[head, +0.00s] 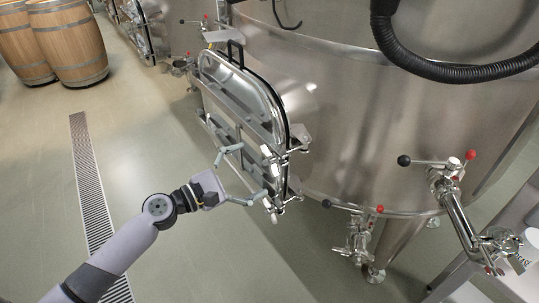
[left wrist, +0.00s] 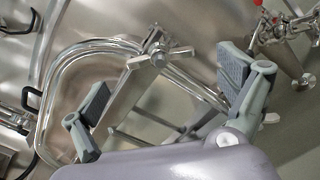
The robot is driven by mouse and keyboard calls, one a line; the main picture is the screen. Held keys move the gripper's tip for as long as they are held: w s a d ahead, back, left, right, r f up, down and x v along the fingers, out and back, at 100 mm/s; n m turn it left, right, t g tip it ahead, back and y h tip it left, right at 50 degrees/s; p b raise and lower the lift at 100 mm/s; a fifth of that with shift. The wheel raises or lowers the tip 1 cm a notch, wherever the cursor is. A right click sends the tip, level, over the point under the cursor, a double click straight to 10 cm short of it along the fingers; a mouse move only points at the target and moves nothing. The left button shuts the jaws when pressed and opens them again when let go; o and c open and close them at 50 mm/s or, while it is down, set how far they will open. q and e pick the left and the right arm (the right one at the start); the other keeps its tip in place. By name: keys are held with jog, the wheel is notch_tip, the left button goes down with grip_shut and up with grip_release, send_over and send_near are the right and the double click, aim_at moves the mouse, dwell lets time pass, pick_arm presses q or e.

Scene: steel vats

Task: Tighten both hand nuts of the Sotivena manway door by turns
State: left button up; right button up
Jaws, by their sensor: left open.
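The manway door (head: 238,92) is a rounded steel door on the side of the large vat, with cross bars over it. One hand nut (head: 270,160), with pale-ended wings, sits at its near edge. The other hand nut (head: 270,207) appears lower at that edge, close to a fingertip. My left gripper (head: 254,171) is open in front of the door's near edge. In the left wrist view, a winged steel hand nut (left wrist: 158,56) lies between the two spread fingers of the left gripper (left wrist: 164,76), apart from both. My right gripper is out of view.
The steel vat (head: 350,130) fills the back. A black hose (head: 440,65) hangs above. Barrels (head: 70,45) and a floor drain (head: 87,180) lie left, amid open floor.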

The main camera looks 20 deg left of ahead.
aim_at(270, 158)
pick_arm(q)
jog(key=p+x, duration=0.1)
jog(key=x, duration=0.5)
jog(key=shift+w, duration=0.1)
jog(key=c, duration=1.2)
jog(key=shift+o, duration=0.2)
